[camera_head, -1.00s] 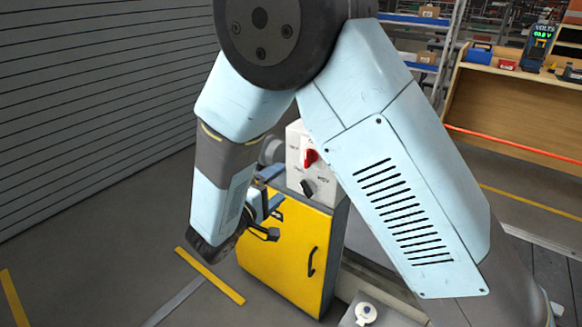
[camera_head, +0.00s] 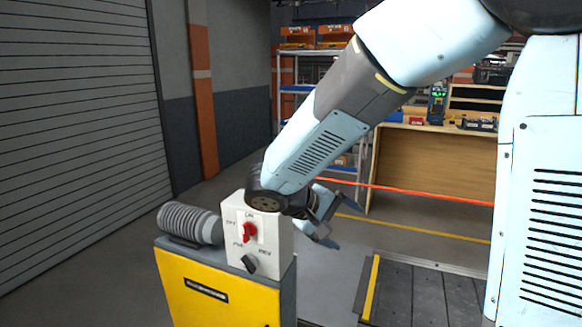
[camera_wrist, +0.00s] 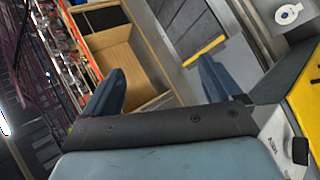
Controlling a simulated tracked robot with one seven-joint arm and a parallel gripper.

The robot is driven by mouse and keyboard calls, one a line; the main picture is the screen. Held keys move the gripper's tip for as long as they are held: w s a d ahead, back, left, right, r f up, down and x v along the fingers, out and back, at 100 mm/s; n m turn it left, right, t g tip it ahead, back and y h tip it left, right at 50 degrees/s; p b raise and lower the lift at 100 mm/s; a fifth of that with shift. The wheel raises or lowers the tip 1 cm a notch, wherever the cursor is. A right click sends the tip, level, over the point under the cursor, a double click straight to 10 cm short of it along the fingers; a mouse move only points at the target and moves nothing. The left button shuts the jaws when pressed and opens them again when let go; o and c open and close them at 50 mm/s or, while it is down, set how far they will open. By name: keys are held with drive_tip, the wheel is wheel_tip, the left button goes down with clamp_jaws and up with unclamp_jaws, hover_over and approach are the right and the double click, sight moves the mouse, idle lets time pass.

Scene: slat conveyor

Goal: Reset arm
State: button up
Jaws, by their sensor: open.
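My gripper (camera_head: 340,222) hangs in the air in the head view, just right of and behind the white control box. My lower arm slopes down to it from the upper right. In the wrist view its two dark fingers (camera_wrist: 160,88) stand wide apart with nothing between them. The control box (camera_head: 279,240) has a red switch (camera_head: 249,232) and a black knob (camera_head: 250,263) on its face. It sits on a yellow cabinet (camera_head: 215,290). My wrist hides part of the box's upper right edge in the head view.
A grey ribbed motor (camera_head: 190,222) lies left of the control box. The slat conveyor (camera_head: 420,297) runs at the lower right. A wooden workbench (camera_head: 435,170) and a shelf rack (camera_head: 288,102) stand behind. An orange-red line (camera_head: 420,193) crosses before the bench. Floor at left is clear.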

drive_tip(key=s+d+r+m+y, duration=0.2)
drive_tip(key=s+d+r+y, duration=0.2)
drive_tip(key=s+d+y, duration=0.1)
drive_tip(key=s+d+r+m+t+y, duration=0.1)
drive_tip(key=s+d+r+m+y, duration=0.2)
drive_tip(key=s+d, duration=0.4)
drive_tip(key=shift+s+d+r+m+y, duration=0.3)
drive_tip(key=shift+s+r+y, duration=0.65)
drive_tip(key=shift+s, duration=0.3)
